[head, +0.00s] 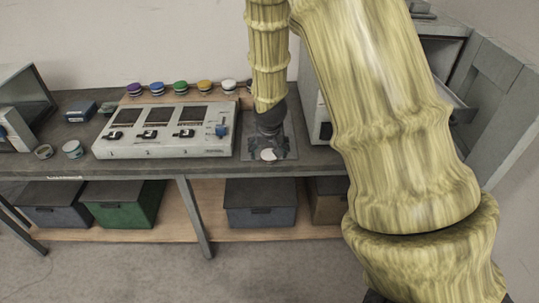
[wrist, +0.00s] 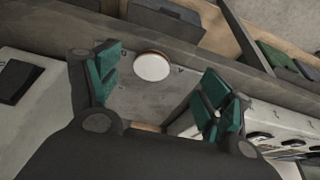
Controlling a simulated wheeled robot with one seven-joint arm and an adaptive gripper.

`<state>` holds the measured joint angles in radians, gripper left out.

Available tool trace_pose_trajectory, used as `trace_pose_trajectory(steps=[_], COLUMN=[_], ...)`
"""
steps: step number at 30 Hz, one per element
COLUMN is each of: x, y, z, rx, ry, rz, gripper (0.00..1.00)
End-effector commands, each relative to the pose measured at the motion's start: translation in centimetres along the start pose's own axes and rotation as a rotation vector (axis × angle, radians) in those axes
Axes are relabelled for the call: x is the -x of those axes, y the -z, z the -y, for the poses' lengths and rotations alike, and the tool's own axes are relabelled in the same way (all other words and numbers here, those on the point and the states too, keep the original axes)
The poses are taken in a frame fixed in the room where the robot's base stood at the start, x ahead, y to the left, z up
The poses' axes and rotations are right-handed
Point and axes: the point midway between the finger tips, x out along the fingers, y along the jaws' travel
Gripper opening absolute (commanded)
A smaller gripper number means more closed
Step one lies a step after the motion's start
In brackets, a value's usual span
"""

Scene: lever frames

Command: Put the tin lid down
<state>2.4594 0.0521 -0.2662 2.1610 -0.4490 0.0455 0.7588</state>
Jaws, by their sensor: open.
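A round white disc, which looks like the tin lid, (wrist: 152,66) lies flat on a grey plate (wrist: 140,102) in the wrist view. It also shows in the head view (head: 268,155), low at my gripper's fingers. My gripper (head: 268,147) points down over the plate. In the wrist view my gripper (wrist: 162,88) has its green-padded fingers spread wide, and nothing is clamped between them. The disc shows beyond the gap between the fingers. Part of another round, tan-edged thing (wrist: 148,127) shows near the palm, mostly hidden.
A pale control panel (head: 165,132) with three dark windows stands left of the plate. Several coloured knobs or caps (head: 181,88) line a ledge behind it. Two small tins (head: 73,149) stand at the far left. A grey cabinet (head: 445,60) stands at right. Storage boxes sit below the bench.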

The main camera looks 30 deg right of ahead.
Motion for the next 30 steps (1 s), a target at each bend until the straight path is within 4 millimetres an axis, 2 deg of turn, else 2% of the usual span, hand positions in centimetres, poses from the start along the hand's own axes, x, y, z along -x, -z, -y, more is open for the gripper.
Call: trace_pose_trajectory(steps=[1,3,7,21,30], x=[0.9,1.8,2.1,-2.4,-3.5], y=[1.1,2.1,2.8,2.9,3.0], z=[-0.3,-0.5,-0.8,-0.8,-0.8], rx=[-0.014,-0.028,-0.038,-0.038,-0.038], ry=[-0.004,-0.010,-0.015,-0.016,-0.016], rz=[-0.013,-0.023,-0.030,-0.029,-0.030], gripper=[0.79,0.79,0.79,0.79,0.79])
